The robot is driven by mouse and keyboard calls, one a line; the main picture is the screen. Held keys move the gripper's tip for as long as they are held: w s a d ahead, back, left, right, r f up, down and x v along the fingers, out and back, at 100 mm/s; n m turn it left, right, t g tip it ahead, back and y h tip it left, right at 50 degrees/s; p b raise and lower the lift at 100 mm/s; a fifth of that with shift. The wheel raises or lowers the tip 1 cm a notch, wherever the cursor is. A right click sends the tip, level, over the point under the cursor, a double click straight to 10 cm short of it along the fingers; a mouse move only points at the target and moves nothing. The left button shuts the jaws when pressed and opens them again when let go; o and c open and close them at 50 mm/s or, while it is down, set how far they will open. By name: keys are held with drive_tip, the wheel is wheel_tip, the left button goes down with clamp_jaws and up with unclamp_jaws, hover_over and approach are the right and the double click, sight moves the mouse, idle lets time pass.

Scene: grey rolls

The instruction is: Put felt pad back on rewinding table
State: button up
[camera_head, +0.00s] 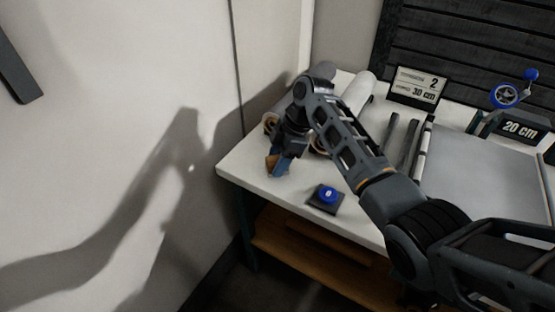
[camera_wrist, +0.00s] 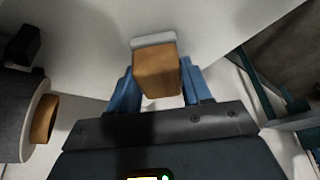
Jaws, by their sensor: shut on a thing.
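The felt pad (camera_wrist: 156,72), a tan block with a pale grey-white layer along one edge, is between the blue fingers of my gripper (camera_wrist: 160,92) in the wrist view. My gripper is shut on it. In the head view my gripper (camera_head: 280,164) is over the left front corner of the white rewinding table (camera_head: 237,168), with the tan side of the pad (camera_head: 271,162) showing beside the blue fingers. I cannot tell whether the pad touches the tabletop. My arm hides part of the table behind it.
A blue button on a dark base (camera_head: 327,197) sits near the front edge. A grey roll (camera_wrist: 20,115) is close at left in the wrist view. The wall is left of the table.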

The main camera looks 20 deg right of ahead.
drive_tip(key=o, duration=1)
drive_tip(key=v, duration=1.2)
drive_tip(key=shift+a+r+b, duration=0.1)
drive_tip(key=shift+b, duration=0.3)
